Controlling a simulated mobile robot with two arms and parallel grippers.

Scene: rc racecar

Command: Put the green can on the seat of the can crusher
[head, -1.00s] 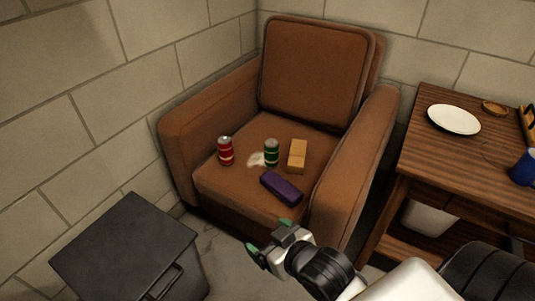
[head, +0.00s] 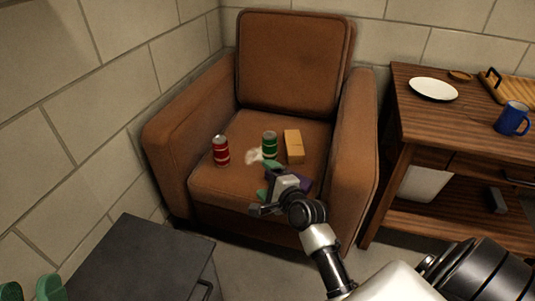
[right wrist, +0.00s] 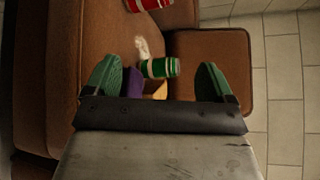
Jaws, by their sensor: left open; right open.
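The green can (head: 269,145) stands upright on the seat of the brown armchair (head: 215,185). It also shows in the right wrist view (right wrist: 160,68), ahead of and between my spread fingers. My right gripper (head: 267,180) is open and empty, over the front of the seat, on the near side of the can and apart from it. My left gripper (head: 30,288) is open at the bottom left corner, only its green fingertips showing, far from the can. I cannot make out a can crusher in these views.
On the seat, a red can (head: 221,151) stands left of the green can, a crumpled white piece (head: 253,156) beside it, a tan box (head: 294,146) to the right. A purple block (head: 305,184) is partly behind my right gripper. A dark lidded bin (head: 140,260) stands front left, a wooden table (head: 400,100) right.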

